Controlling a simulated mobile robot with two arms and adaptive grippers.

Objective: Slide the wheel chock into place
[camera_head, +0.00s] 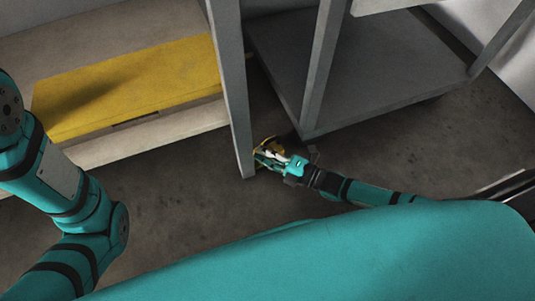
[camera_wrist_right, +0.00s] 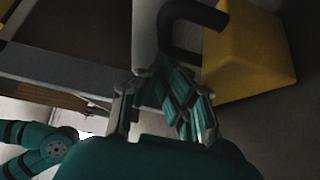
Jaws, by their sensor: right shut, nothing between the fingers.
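The wheel chock (camera_wrist_right: 250,55) is a yellow block with a dark curved handle, on the floor at the upper right of the right wrist view. In the head view only a small yellow part of it (camera_head: 270,142) shows, mostly hidden behind my right gripper. My right gripper (camera_head: 262,157) is low at the floor, between a grey post and the grey cart. In the right wrist view its fingers (camera_wrist_right: 162,88) are just below the handle, shut with nothing held; I cannot tell whether they touch the chock. My left arm shows at the left, without its gripper.
A grey wheeled cart (camera_head: 390,70) stands beyond the right gripper, its near corner close to it. A grey upright post (camera_head: 232,90) stands just left of the gripper. A yellow-topped low platform (camera_head: 130,85) is further left. The dark floor (camera_head: 190,210) in front is clear.

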